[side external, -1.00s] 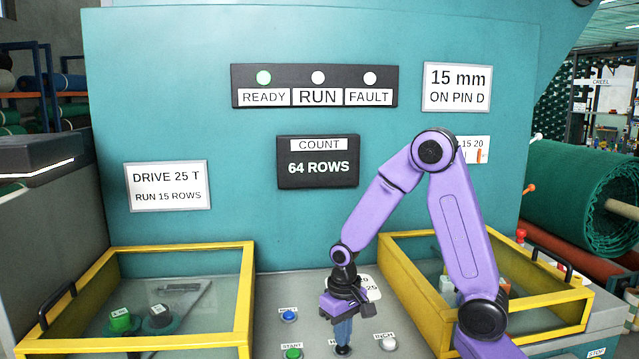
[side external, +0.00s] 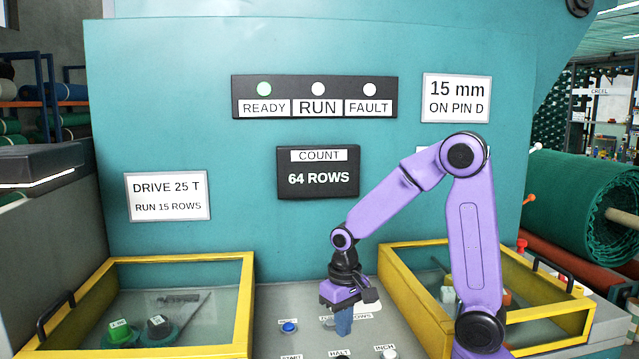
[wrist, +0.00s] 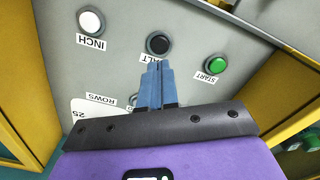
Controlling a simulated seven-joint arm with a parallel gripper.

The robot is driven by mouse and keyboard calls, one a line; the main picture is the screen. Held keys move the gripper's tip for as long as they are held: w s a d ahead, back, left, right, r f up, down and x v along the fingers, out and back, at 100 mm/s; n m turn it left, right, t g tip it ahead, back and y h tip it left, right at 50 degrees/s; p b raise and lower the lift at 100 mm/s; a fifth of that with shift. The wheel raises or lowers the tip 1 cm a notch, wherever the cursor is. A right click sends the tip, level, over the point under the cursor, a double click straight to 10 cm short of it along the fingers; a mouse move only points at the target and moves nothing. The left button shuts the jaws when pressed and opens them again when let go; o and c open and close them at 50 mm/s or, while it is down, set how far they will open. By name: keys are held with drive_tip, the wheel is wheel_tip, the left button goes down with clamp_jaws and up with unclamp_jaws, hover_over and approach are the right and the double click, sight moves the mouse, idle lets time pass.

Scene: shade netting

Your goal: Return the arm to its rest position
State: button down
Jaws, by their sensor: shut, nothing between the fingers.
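My arm is purple with black joints and rises at the right in the side view. My gripper (side external: 343,331) hangs with its blue fingers pointing down above the grey control panel (side external: 263,300). The fingers are together with nothing between them. In the wrist view the shut fingertips (wrist: 157,66) appear just below the black HALT button (wrist: 158,43), with grey panel showing between. The side view shows the HALT label, but the fingers obscure the area behind it. The green START button (wrist: 215,66) and white INCH button (wrist: 91,21) are on either side.
Yellow-framed guards stand left (side external: 250,300) and right (side external: 420,305) of the panel, the right one close to my arm. A teal machine wall (side external: 230,230) rises behind. The counter (side external: 318,178) reads 64 ROWS.

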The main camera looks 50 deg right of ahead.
drive_tip(key=s+a+r+n, duration=0.2)
drive_tip(key=s+a+n, duration=0.3)
drive_tip(key=s, duration=0.5)
drive_tip(key=s+a+r+n, duration=0.2)
drive_tip(key=s+a+n, duration=0.4)
drive_tip(key=s+n, duration=0.3)
drive_tip(key=shift+s+a+n, duration=0.3)
drive_tip(key=shift+s+n, duration=0.1)
drive_tip(key=shift+n, duration=0.4)
drive_tip(key=shift+r, duration=0.1)
idle(1.9)
